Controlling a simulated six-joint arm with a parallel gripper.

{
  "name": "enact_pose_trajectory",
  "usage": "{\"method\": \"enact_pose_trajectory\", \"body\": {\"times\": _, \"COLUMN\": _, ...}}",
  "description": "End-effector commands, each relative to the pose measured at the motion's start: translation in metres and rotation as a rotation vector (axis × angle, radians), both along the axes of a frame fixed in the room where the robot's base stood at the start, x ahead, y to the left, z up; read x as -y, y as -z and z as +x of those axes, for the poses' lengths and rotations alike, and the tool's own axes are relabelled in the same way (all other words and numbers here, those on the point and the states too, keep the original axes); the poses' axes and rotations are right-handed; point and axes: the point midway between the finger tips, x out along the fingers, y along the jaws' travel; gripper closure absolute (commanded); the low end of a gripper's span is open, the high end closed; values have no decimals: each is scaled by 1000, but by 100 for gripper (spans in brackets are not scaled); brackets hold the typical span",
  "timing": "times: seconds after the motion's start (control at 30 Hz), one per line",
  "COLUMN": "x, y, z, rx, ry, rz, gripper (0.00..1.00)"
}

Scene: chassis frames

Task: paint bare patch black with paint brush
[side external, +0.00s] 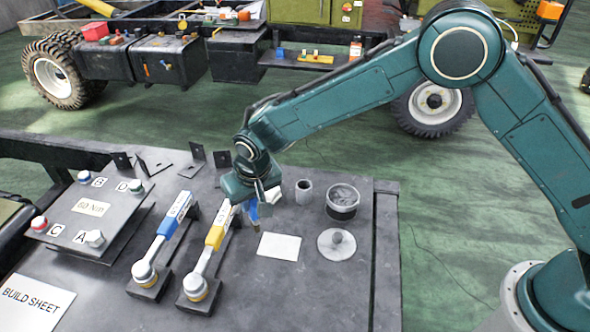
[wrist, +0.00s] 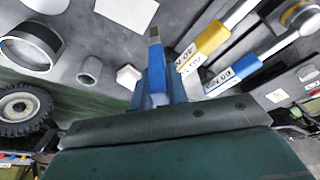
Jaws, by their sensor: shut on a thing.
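The bare patch (side external: 279,246) is a pale rectangle on the dark bench top, and no black paint shows on it. It also shows at the top of the wrist view (wrist: 127,12). My gripper (side external: 256,200) is shut on the blue-handled paint brush (wrist: 156,72), just behind and left of the patch in the side view. The brush (side external: 252,211) points down, its tip near the patch's upper left corner; contact cannot be told. An open round pot (side external: 342,201) with dark contents stands right of my gripper. The jaws partly hide the brush handle.
A round knobbed lid (side external: 336,244) lies right of the patch. A small grey cup (side external: 304,191) and a white block (wrist: 128,76) are near my gripper. Blue and yellow torque wrenches (side external: 214,240) lie left. A plate with coloured knobs (side external: 92,210) is farther left.

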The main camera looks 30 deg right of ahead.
Motion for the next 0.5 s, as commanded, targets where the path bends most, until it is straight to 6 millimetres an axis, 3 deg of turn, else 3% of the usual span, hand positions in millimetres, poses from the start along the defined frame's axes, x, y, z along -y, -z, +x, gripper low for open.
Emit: {"method": "enact_pose_trajectory", "body": {"times": 0.5, "x": 1, "y": 47, "z": 0, "rx": -1, "ry": 0, "rz": 0, "gripper": 100}}
